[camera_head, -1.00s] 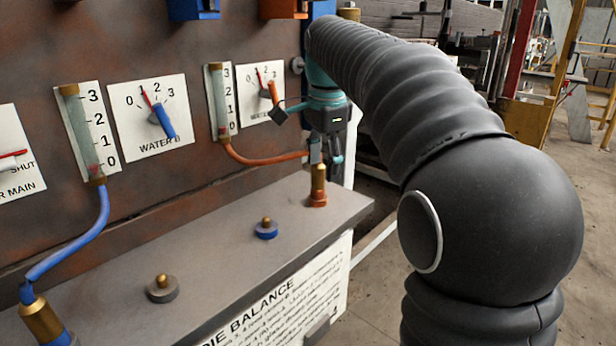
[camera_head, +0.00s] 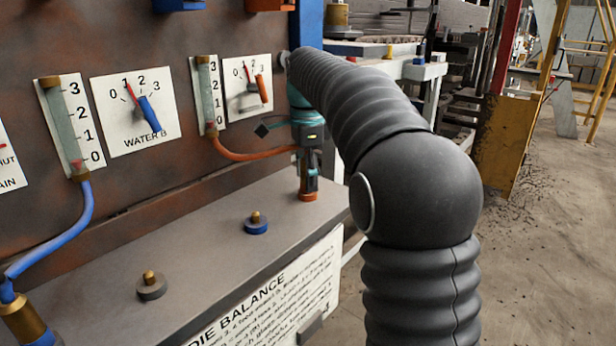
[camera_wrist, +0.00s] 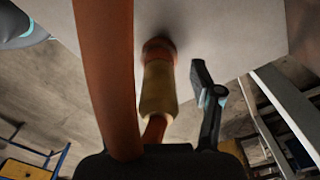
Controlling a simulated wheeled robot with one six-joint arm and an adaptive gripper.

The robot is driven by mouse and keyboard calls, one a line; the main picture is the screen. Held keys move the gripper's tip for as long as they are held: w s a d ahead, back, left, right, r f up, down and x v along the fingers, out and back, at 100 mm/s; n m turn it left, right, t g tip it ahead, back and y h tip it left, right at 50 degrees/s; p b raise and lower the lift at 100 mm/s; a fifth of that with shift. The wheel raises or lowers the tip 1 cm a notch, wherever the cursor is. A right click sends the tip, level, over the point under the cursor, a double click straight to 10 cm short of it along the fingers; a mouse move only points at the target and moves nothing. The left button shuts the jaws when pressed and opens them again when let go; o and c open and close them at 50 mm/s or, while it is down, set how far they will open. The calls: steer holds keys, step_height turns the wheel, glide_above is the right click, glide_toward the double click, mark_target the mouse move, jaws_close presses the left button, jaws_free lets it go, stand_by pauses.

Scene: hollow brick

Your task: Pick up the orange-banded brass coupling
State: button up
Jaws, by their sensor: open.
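The brass coupling (camera_wrist: 158,92) stands upright on the far end of the shelf. It has an orange collar (camera_head: 308,197) at its foot and orange just above its brass body. An orange hose (camera_head: 240,155) runs from it to the gauge panel. My gripper (camera_head: 309,170) points down over the coupling, its fingers largely hiding the brass in the head view. In the wrist view one open dark finger stands right of the coupling, apart from it. The other finger is not clearly seen; the hose crosses the left side.
The grey shelf (camera_head: 200,262) carries a blue port (camera_head: 256,224) and a grey port (camera_head: 151,286) with brass stubs. A blue-banded brass coupling (camera_head: 22,318) on a blue hose stands at lower left. The gauge panel (camera_head: 160,182) rises behind. Open floor lies to the right.

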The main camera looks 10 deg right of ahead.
steer(key=shift+f, duration=0.45)
jaws_close()
steer(key=shift+r, duration=0.1)
